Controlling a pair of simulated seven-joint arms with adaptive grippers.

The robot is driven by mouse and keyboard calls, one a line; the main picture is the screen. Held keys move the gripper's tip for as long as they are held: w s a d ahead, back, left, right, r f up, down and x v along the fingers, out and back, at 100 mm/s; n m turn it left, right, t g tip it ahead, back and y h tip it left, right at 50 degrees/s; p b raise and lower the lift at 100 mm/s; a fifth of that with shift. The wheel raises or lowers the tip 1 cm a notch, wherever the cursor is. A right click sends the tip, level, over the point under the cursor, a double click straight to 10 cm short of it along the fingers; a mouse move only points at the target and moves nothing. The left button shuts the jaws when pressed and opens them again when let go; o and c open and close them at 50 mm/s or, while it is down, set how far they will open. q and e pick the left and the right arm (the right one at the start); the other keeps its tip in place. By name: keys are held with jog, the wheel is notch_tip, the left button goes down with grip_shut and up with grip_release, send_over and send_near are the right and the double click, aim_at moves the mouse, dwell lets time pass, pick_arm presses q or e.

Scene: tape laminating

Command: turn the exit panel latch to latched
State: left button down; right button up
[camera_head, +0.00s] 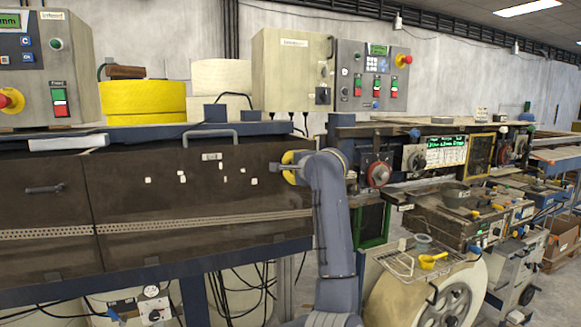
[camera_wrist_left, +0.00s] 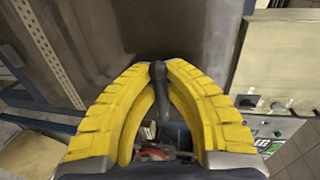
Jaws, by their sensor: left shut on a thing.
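The brown panel (camera_head: 200,235) fills the left front of the machine in the head view. My left gripper (camera_head: 289,167), with yellow fingers, is at its right end. In the left wrist view, the yellow fingertips (camera_wrist_left: 160,69) are shut on a small dark latch handle (camera_wrist_left: 159,76). The handle runs between the fingers, slanting toward the lower right of that view. My right gripper is in neither view.
A grey bar handle (camera_head: 209,133) stands at the panel's top edge. A dark handle (camera_head: 45,188) is on the panel's left section. A red dial (camera_head: 379,174) sits right of my wrist. A wire rack with a yellow scoop (camera_head: 432,260) is lower right.

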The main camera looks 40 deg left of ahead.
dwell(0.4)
pick_arm(q)
jog(key=c, duration=1.4)
grip_release()
jog(key=shift+d, duration=0.1)
jog(key=v, duration=1.2)
